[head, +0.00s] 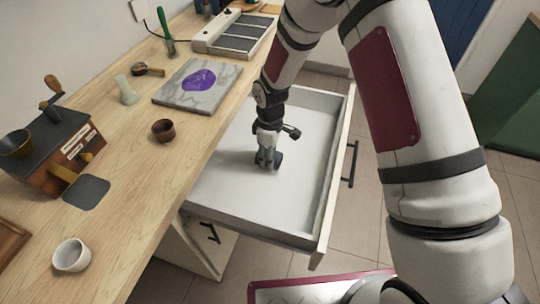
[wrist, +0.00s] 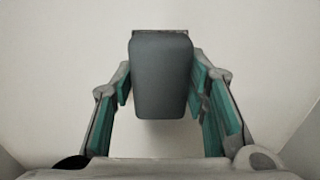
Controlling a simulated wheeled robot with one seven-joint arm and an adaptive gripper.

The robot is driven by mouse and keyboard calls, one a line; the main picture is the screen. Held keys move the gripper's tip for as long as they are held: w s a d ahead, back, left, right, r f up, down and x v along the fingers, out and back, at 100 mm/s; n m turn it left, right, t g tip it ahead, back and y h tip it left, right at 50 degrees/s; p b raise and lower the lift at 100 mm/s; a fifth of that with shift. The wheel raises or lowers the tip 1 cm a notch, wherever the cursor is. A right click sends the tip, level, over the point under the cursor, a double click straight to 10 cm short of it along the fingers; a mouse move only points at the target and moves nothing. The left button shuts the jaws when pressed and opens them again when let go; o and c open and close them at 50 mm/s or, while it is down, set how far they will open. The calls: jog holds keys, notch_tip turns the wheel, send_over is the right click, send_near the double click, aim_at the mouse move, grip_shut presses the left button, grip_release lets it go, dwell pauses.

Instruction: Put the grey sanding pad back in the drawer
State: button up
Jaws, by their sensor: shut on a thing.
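The grey sanding pad (wrist: 160,80) shows in the wrist view as a dark grey rounded block between the teal-lined fingers. My gripper (wrist: 162,90) is shut on it. In the head view my gripper (head: 267,162) points down inside the open white drawer (head: 222,200), and a little of the pad (head: 278,160) shows beside the fingers. The drawer floor around it is bare. I cannot tell whether the pad touches the floor.
The drawer is pulled out from the wooden worktop (head: 130,215). The drawer's front panel (head: 338,170) stands at the right.

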jog(key=shift+f, duration=0.25)
jog(key=shift+f, duration=0.1)
jog(key=shift+f, duration=0.1)
jog(key=o, duration=1.1)
notch_tip(320, 180, up, 12)
jog(key=shift+r, duration=0.2)
jog(key=shift+w+d+r, duration=0.1)
